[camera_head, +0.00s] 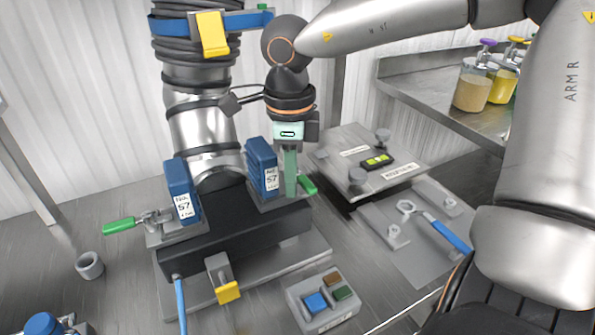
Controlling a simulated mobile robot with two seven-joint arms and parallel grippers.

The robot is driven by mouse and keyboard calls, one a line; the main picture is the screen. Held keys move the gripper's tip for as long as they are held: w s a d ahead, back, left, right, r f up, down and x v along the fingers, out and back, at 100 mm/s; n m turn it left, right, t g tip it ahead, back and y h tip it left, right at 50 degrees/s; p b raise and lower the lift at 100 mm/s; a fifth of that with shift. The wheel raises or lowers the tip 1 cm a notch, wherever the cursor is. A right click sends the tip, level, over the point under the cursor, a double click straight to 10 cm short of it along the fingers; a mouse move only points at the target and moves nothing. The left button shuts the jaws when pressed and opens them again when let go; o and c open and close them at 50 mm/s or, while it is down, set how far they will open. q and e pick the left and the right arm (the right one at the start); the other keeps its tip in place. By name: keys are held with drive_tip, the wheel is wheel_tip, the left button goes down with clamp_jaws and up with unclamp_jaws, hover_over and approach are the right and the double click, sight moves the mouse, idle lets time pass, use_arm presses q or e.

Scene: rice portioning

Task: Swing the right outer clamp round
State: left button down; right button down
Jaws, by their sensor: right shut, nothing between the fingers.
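The right clamp's green handle (307,185) sticks out to the right of the right blue block (262,165), which is labelled No. 57. My right gripper (291,190) points down with its green fingers shut, right beside this block and at the handle. The fingers hide part of the clamp, and I cannot tell whether they touch the handle. The left clamp's green handle (118,226) points out to the left of the other blue No. 57 block (182,190). Both blocks stand on a dark bar (235,245) around a metal column. My left gripper is not in view.
A yellow clip (228,291) and a button box (325,300) are in front. A metal plate with knobs (350,150) and a plate with a blue-handled wrench (445,232) lie to the right. Jars (475,85) stand on a shelf. A grey ring (89,265) lies at left.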

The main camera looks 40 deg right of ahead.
drive_tip(key=shift+d, duration=0.1)
drive_tip(key=shift+s+d, duration=0.2)
drive_tip(key=shift+d, duration=0.3)
drive_tip(key=shift+s+d, duration=0.15)
drive_tip(key=shift+d, duration=0.4)
drive_tip(key=shift+s+d, duration=0.25)
drive_tip(key=shift+d, duration=0.75)
drive_tip(key=shift+w+d+p, duration=0.1)
drive_tip(key=shift+d+p, duration=0.3)
drive_tip(key=shift+d, duration=0.75)
